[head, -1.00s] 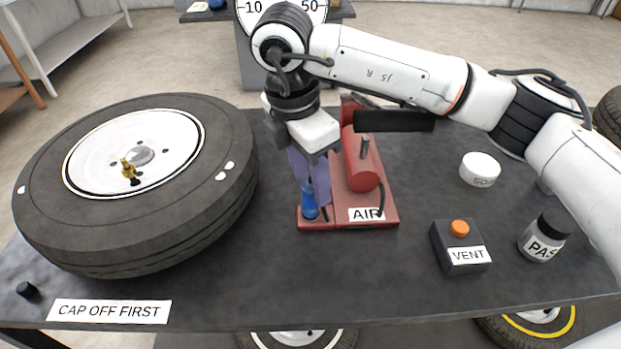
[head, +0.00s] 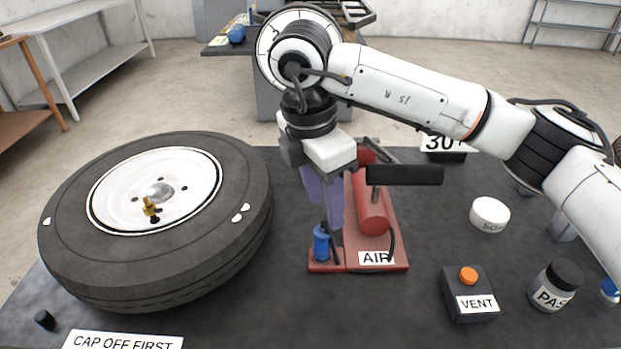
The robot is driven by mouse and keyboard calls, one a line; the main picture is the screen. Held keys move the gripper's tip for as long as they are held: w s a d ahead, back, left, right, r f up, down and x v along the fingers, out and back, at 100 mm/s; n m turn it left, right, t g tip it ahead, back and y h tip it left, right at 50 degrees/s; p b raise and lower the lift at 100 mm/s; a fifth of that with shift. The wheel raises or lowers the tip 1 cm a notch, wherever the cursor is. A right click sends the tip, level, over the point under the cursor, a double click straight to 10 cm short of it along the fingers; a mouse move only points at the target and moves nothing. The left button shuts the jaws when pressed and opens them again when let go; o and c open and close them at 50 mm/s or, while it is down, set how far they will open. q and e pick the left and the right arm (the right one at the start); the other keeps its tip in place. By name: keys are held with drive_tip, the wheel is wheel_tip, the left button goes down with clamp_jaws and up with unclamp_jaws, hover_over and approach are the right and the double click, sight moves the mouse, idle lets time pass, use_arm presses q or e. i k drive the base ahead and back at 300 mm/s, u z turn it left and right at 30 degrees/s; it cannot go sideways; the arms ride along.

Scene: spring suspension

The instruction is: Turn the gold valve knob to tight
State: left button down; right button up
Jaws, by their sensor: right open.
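The gold valve knob (head: 150,206) stands on the white rim (head: 112,195) of the tyre (head: 235,225) lying flat at the left of the table. A dark piece sits at its lower end. My right gripper (head: 324,222) points down over the red air pump (head: 373,215), well to the right of the knob. My left gripper is out of view.
A black cap (head: 45,320) lies left of the "CAP OFF FIRST" label (head: 120,341). The vent box (head: 466,300) with its orange button, a jar (head: 556,285) and a white tub (head: 489,214) stand at the right. Bare table lies between tyre and pump.

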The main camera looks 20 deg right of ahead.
sight(151, 211)
drive_tip(key=k, duration=1)
